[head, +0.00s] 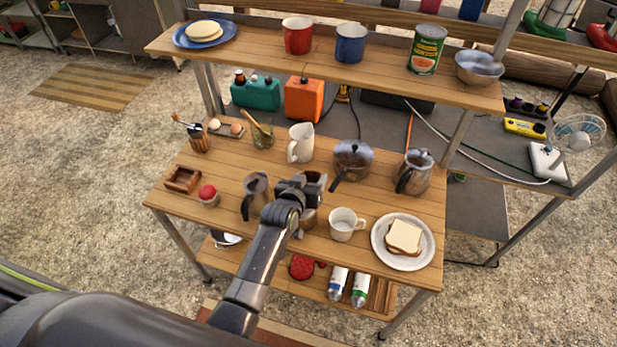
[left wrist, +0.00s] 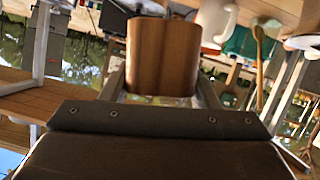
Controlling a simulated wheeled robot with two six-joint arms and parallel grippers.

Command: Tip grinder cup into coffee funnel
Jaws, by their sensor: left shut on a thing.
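My left gripper (head: 308,187) is shut on the grinder cup, a small dark, shiny cylinder (head: 314,178), above the middle of the table's front half. In the left wrist view the cup (left wrist: 163,52) shows brown and smooth between my two fingers (left wrist: 163,85). Whether it is tilted, and what is inside it, I cannot tell. Directly below the gripper stands a brownish metal vessel (head: 308,220), mostly hidden by my gripper and arm; I cannot make out a funnel on it. My right gripper is not in view.
Close by are a steel pitcher (head: 256,194) on the left and a white mug (head: 344,225) on the right. A kettle (head: 352,162), a white jug (head: 301,143), a steel pot (head: 413,172) and a sandwich plate (head: 381,248) stand around. A raised shelf (head: 380,77) runs behind.

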